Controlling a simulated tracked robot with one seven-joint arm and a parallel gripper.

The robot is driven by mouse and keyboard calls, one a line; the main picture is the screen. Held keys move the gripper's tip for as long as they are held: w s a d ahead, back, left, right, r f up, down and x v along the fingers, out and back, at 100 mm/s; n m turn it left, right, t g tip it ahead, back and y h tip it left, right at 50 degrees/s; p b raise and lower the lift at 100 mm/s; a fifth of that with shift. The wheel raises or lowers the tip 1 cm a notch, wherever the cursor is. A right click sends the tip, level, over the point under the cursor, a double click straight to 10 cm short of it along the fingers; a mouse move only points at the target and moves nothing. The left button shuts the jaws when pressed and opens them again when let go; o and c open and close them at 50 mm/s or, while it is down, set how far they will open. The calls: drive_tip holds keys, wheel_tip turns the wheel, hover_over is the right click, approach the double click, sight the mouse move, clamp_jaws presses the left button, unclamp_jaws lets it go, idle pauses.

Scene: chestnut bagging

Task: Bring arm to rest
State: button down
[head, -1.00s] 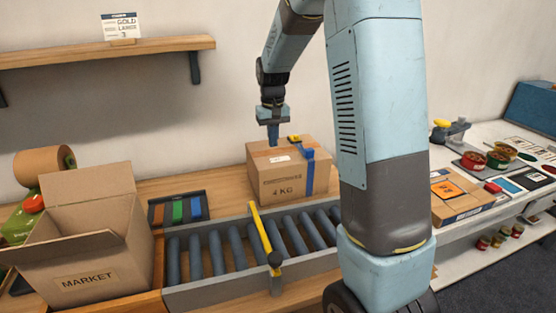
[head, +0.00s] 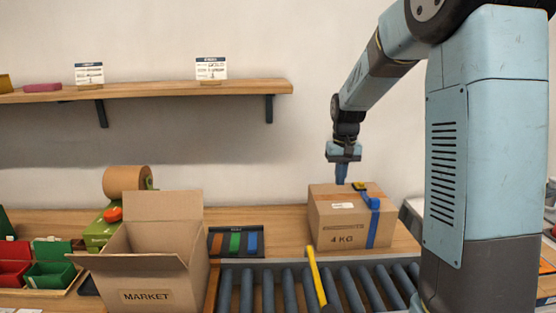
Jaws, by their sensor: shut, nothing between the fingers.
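My gripper (head: 341,180) hangs from my light blue arm in the head view, pointing down. Its fingers are shut and hold nothing. It is just above or behind the left part of a closed cardboard box (head: 337,226) marked "4 KG". I cannot tell whether the fingertips touch the box. The box has a blue strap with a yellow and dark piece on its top.
An open "MARKET" carton (head: 150,283) stands at the left of a roller conveyor (head: 290,267). A yellow bar (head: 316,276) crosses the rollers. A tray with coloured strips (head: 211,241) lies behind. A wall shelf (head: 150,90) runs above left; the wall between shelf and arm is clear.

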drive_tip(key=s+r+t, duration=0.3)
drive_tip(key=s+r, duration=0.7)
drive_tip(key=s, duration=0.4)
drive_tip(key=s+r+t, duration=0.1)
drive_tip(key=s+t, duration=0.1)
drive_tip(key=s, duration=1.4)
drive_tip(key=shift+s+a, duration=0.2)
drive_tip(key=shift+s, duration=0.15)
